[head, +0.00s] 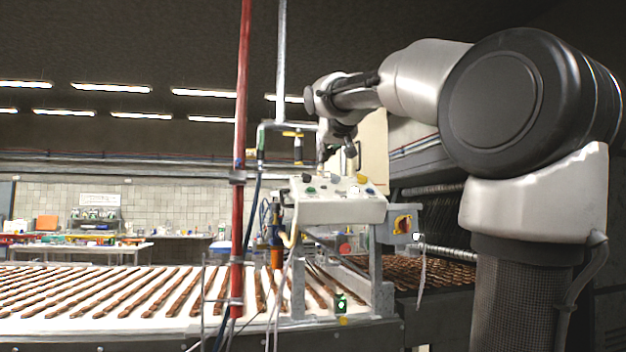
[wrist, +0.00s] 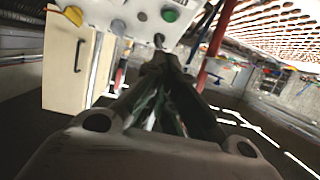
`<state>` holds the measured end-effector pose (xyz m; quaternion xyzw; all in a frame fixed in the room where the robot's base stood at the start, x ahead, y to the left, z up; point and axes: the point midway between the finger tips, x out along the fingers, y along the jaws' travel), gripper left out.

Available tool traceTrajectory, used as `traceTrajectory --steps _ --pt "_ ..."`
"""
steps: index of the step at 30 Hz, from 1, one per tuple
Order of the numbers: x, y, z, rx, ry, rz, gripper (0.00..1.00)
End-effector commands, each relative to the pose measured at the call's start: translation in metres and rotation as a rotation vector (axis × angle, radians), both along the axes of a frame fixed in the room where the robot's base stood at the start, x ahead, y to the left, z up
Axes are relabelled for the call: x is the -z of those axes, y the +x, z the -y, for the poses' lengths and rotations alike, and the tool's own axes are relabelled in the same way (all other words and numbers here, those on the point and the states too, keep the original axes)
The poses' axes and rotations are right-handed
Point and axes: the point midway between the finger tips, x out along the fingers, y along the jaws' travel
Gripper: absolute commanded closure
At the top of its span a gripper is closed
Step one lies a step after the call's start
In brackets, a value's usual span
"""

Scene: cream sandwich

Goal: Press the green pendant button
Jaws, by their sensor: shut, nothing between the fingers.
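The white control box (head: 337,211) stands in the middle of the head view with several coloured buttons on its sloped top. A green button (head: 310,190) is at its left side; in the wrist view the green button (wrist: 170,15) shows near the top edge. My gripper (head: 338,158) is above the back of the box in the head view, pointing down. In the wrist view my gripper (wrist: 160,62) is shut and empty, with its tips below the button panel in the picture. It appears apart from the green button; the exact gap cannot be told.
Other knobs include a yellow one (head: 362,178) and a blue one (head: 370,191). A red post (head: 240,130) rises left of the box. A small green unit (head: 341,302) hangs below.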

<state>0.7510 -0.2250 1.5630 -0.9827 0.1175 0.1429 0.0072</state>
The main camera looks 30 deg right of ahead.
Motion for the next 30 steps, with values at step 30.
traceTrajectory --steps 30 --pt "0.034 0.099 0.024 0.003 0.018 0.006 1.0"
